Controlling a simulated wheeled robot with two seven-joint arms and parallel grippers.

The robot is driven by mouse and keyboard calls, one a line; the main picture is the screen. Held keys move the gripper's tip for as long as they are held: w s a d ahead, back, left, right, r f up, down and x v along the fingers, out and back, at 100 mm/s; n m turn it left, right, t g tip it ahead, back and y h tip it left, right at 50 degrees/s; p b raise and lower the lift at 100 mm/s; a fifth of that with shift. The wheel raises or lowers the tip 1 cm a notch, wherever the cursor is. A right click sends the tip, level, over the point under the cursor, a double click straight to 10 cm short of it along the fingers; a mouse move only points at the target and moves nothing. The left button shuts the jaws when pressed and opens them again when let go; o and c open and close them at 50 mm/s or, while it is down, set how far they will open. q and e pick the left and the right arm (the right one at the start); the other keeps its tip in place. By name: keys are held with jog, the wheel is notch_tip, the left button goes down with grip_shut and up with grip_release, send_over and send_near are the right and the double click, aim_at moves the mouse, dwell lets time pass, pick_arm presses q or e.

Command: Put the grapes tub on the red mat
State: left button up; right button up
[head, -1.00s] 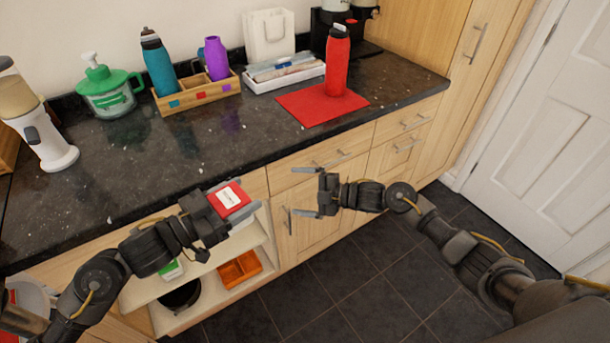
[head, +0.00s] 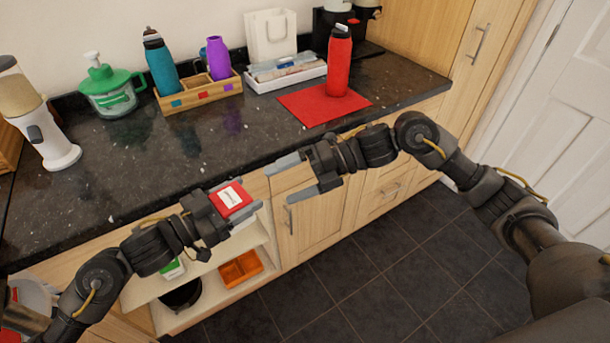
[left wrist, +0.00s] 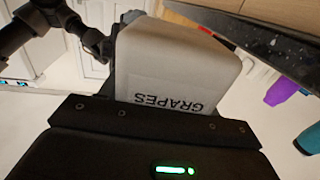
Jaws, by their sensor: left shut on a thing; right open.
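The grapes tub (head: 231,199) has a red lid with a white label. My left gripper (head: 222,204) is shut on it, holding it in front of the counter, above the open shelves. In the left wrist view the tub's pale side (left wrist: 175,75) shows the word GRAPES, upside down. My right gripper (head: 302,178) is open and empty, to the right of the tub near the counter's front edge. The red mat (head: 300,108) lies flat on the right part of the counter. A red bottle (head: 339,65) stands upright on its back part.
A white tray (head: 287,78) and a wooden rack (head: 200,95) with a teal bottle (head: 160,62) and a purple bottle (head: 217,58) stand behind. The front part of the dark counter (head: 130,165) is mostly clear. Cupboards lie below.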

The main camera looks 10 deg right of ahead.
aim_at(249, 200)
jog(key=x, duration=0.9)
jog(key=shift+a+f, duration=0.1)
jog(key=shift+a, duration=0.1)
jog(key=c, duration=0.9)
pick_arm(q)
jog(key=o, duration=1.1)
pick_arm(e)
jog(key=shift+c, duration=1)
